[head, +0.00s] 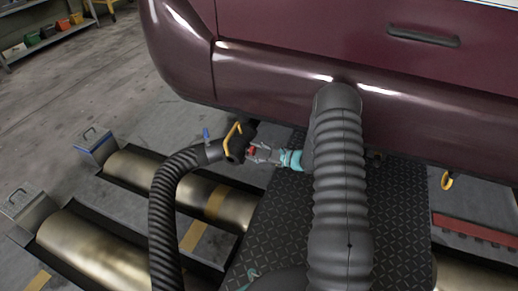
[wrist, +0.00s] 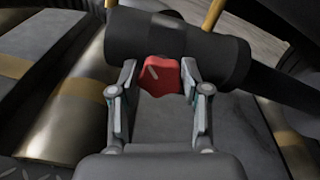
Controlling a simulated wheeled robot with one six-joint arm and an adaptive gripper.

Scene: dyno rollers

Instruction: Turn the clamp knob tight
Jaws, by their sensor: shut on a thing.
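The clamp knob is a red lobed knob (wrist: 160,76) on the side of a black hose nozzle (wrist: 133,35). In the head view the red knob (head: 251,151) shows small at the nozzle (head: 236,145), below the car's sill. My gripper (wrist: 160,80) has its two fingers on either side of the knob, shut on it. In the head view my gripper (head: 257,153) reaches the knob from the right. The knob's far side is hidden by the nozzle and fingers.
The black ribbed hose (head: 162,215) drops from the nozzle to the lower left. The maroon car (head: 290,75) hangs close above my gripper. Metal rollers (head: 180,187) lie in the floor at left. A tread plate (head: 400,215) is beneath my arm.

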